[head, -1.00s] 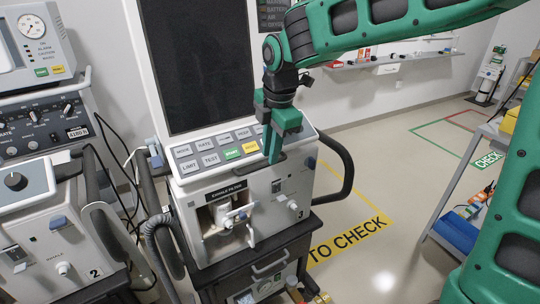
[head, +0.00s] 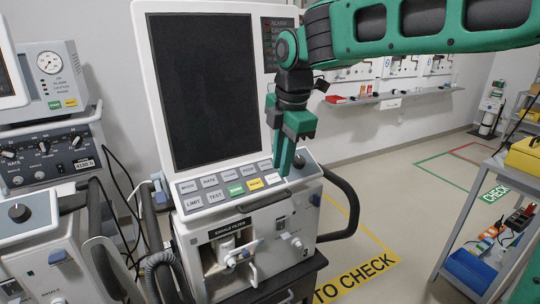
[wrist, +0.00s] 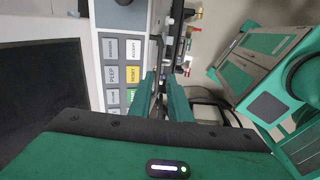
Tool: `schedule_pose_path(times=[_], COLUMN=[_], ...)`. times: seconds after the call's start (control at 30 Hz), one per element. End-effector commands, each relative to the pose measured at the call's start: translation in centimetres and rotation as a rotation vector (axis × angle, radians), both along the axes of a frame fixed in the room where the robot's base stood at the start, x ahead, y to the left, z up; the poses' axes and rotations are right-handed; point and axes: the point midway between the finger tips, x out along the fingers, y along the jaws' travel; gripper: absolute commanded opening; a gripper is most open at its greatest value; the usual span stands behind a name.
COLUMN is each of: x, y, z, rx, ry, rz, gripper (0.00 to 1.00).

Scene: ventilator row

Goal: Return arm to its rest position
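My green arm reaches in from the upper right of the head view, its forearm nearly level and its wrist pointing down. My gripper (head: 284,173) hangs in front of the right end of the ventilator's sloped button panel (head: 222,190). In the wrist view its two green fingers (wrist: 161,78) stand apart with a narrow gap, and nothing shows held between them. The ventilator (head: 295,215), marked 3, is white with a large dark screen (head: 205,90). Whether a fingertip touches the panel cannot be told.
An open compartment labelled exhale filter (head: 228,245) is below the panel. A black side handle (head: 345,205) curves out at the right. A second ventilator (head: 40,240) stands at the left. A shelf cart (head: 470,225) stands at the right. Floor between is clear.

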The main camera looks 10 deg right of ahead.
Motion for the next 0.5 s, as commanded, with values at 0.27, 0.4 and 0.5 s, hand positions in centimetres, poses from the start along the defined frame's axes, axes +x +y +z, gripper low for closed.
schedule_pose_path(times=[0.27, 0.4, 0.5], x=[-4.4, -9.4, -13.7], y=[-12.3, -19.7, -23.8], z=[-2.5, -4.7, -6.5], rx=[0.025, 0.06, 0.091], ry=[0.048, 0.078, 0.098], rz=[-0.649, -1.127, -1.464], gripper=[0.17, 0.17, 0.17])
